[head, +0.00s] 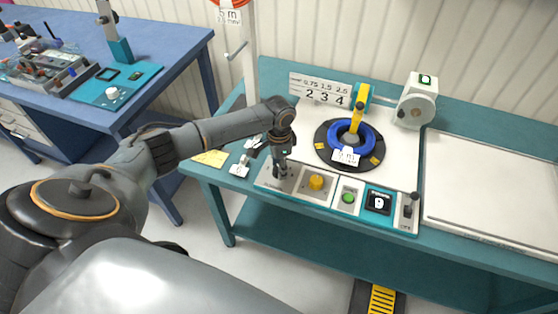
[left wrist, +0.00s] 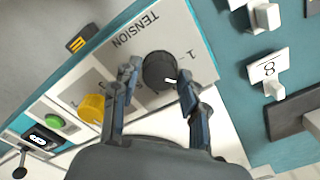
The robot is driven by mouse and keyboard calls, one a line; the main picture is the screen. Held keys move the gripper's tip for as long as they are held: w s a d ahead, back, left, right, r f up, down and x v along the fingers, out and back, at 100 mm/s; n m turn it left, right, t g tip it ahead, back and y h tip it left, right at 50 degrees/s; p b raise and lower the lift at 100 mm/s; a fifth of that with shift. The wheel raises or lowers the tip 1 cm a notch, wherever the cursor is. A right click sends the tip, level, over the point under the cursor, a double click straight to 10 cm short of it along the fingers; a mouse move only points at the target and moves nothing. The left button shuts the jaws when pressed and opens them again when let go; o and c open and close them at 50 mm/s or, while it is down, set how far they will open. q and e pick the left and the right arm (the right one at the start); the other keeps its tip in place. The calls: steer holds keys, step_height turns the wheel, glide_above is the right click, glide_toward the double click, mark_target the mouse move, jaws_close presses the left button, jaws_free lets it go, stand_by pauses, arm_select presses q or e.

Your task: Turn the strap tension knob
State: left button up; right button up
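The strap tension knob (left wrist: 159,70) is a round black knob with a white pointer mark, on a pale panel lettered TENSION. My left gripper (left wrist: 157,80) has its fingers spread, one on each side of the knob. A small gap shows on the left of the knob; the right fingertip is very close to its edge, and I cannot tell whether it touches. In the head view my left gripper (head: 281,168) points down at the left end of the control panel and hides the knob. My right gripper is not in view.
Tags on hooks (left wrist: 267,68) are close by.

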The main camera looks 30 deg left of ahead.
arm_select(q)
steer(key=shift+o, duration=0.7)
steer(key=shift+r, duration=0.2)
step_height(320, 180, up, 12)
steer(key=shift+f, duration=0.2)
